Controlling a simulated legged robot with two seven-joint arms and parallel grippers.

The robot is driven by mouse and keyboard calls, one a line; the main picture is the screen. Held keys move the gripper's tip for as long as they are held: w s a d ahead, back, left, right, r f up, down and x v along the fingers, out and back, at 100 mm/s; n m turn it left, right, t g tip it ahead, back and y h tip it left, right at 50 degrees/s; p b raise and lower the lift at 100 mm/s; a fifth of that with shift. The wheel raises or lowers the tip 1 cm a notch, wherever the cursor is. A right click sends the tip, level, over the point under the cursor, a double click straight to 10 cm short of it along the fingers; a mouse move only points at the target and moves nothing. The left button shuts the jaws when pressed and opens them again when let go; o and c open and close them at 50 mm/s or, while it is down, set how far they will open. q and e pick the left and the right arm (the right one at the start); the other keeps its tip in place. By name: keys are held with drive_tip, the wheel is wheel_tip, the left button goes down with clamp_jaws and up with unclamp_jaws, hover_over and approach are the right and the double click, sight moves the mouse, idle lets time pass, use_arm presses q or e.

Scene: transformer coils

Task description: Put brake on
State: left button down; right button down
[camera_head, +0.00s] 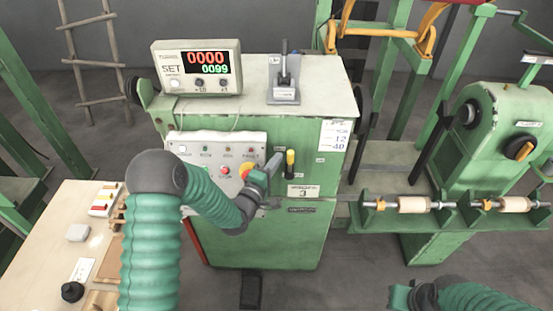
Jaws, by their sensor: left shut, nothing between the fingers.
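The green winding machine (265,240) stands in front of me. A black lever (284,65) stands upright on a grey plate on its top. A short lever with a yellow and black handle (290,160) sits on its front face. I cannot tell from labels which one is the brake. My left gripper (273,161) is shut and empty, just left of the yellow-handled lever; I cannot tell whether they touch. My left arm hides part of the button panel (215,142). My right gripper (399,297) is at the bottom right, its fingers not clear.
A wooden table (45,240) with small items is at left. A green winding unit with spools (414,205) is at right. A black pedal (251,291) lies on the floor.

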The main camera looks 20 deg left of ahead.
sight(290, 158)
use_arm(q)
drive_tip(key=shift+w+d+r+m+g, duration=0.15)
drive_tip(key=shift+d+r+m+g, duration=0.15)
drive_tip(key=shift+d+m, duration=0.35)
use_arm(e)
drive_tip(key=shift+d+r, duration=0.15)
drive_tip(key=shift+r, duration=0.1)
use_arm(q)
drive_tip(key=shift+w+d+r+m+g+y+p, duration=0.1)
drive_tip(key=shift+w+d+m+g+y+p, duration=0.15)
drive_tip(key=shift+d+m, duration=0.35)
drive_tip(key=shift+w+d+r+m+g+y+p, duration=0.1)
drive_tip(key=shift+d+m+g+p, duration=0.25)
drive_tip(key=shift+d, duration=0.3)
drive_tip(key=w+d+f+m+g+y+b, duration=0.1)
drive_tip(key=d+f+m+g+y, duration=0.1)
drive_tip(key=d+m, duration=0.3)
drive_tip(key=shift+w+d, duration=0.3)
drive_tip(key=shift+d, duration=0.3)
use_arm(e)
drive_tip(key=shift+d+f, duration=0.2)
drive_tip(key=shift+f, duration=0.15)
use_arm(q)
drive_tip(key=shift+f, duration=0.2)
use_arm(e)
drive_tip(key=shift+s+a, duration=0.1)
